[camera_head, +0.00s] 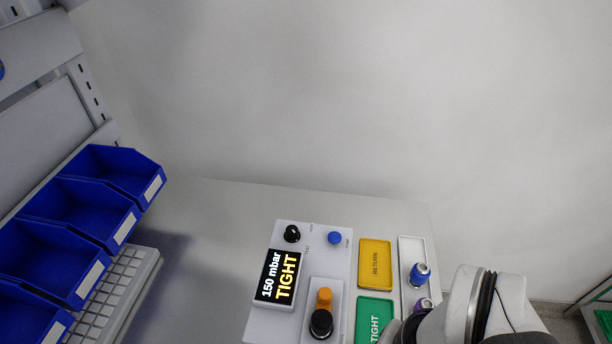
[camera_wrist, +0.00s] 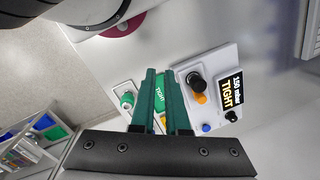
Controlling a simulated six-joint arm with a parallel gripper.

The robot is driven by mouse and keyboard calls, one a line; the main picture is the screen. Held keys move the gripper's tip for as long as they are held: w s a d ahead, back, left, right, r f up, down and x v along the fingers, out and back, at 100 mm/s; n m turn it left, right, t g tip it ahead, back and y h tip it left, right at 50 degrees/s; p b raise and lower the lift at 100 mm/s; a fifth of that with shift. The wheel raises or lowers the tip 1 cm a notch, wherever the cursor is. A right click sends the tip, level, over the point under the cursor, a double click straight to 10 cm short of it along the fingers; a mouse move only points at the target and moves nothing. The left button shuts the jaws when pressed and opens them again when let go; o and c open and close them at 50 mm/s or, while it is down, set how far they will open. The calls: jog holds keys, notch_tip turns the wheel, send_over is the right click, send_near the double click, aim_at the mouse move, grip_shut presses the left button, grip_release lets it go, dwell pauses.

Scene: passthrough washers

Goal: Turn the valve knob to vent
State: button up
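The valve knob (camera_head: 292,233) is a small black knob at the far left corner of the light grey tester panel (camera_head: 312,236). Its pointer and the tiny labels beside it are too small to read surely. It also shows in the wrist view as a black knob (camera_wrist: 231,115) below the display. The display (camera_head: 278,278) reads "150 mbar TIGHT". An orange part (camera_head: 324,298) with a black cylinder (camera_head: 321,323) stands in the panel's fixture. My gripper (camera_wrist: 160,72) has two teal fingers, apart with nothing between them, and is away from the knob. Its fingertips are hidden in the head view.
A blue button (camera_head: 335,238) sits right of the knob. Beside the panel are a yellow RETURN tray (camera_head: 375,248), a green TIGHT tray (camera_head: 375,305) and a white tray (camera_head: 408,246) with blue and purple fittings. Blue bins (camera_head: 70,240) and a keyboard (camera_head: 118,285) stand left.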

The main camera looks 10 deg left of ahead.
aim_at(292, 230)
jog(key=o, duration=0.5)
jog(key=w, duration=0.4)
jog(key=w+a+n+h, duration=0.1)
jog(key=w, duration=0.3)
jog(key=w+a+r+n+t, duration=0.1)
jog(key=w, duration=0.3)
jog(key=shift+w+a+r+h, duration=0.1)
jog(key=shift+w+a+h, duration=0.1)
jog(key=shift+w+h, duration=0.1)
jog(key=shift+o, duration=1.1)
jog(key=w+a+n+t, duration=0.1)
jog(key=w+a, duration=0.4)
jog(key=w, duration=0.2)
jog(key=shift+w+f+t, duration=0.3)
jog(key=shift+w+f, duration=0.05)
jog(key=shift+f, duration=0.05)
jog(key=shift+o, duration=0.8)
jog(key=w+a+f+n+t, duration=0.2)
jog(key=w+a+f, duration=0.1)
jog(key=w+a, duration=0.5)
jog(key=a, duration=0.3)
jog(key=shift+w+f, duration=0.2)
jog(key=shift+w, duration=0.1)
jog(key=x, duration=1.5)
jog(key=shift+w+a+r, duration=0.1)
jog(key=shift+a, duration=0.05)
jog(key=shift+w+f, duration=0.15)
jog(key=shift+f, duration=0.25)
grip_shut()
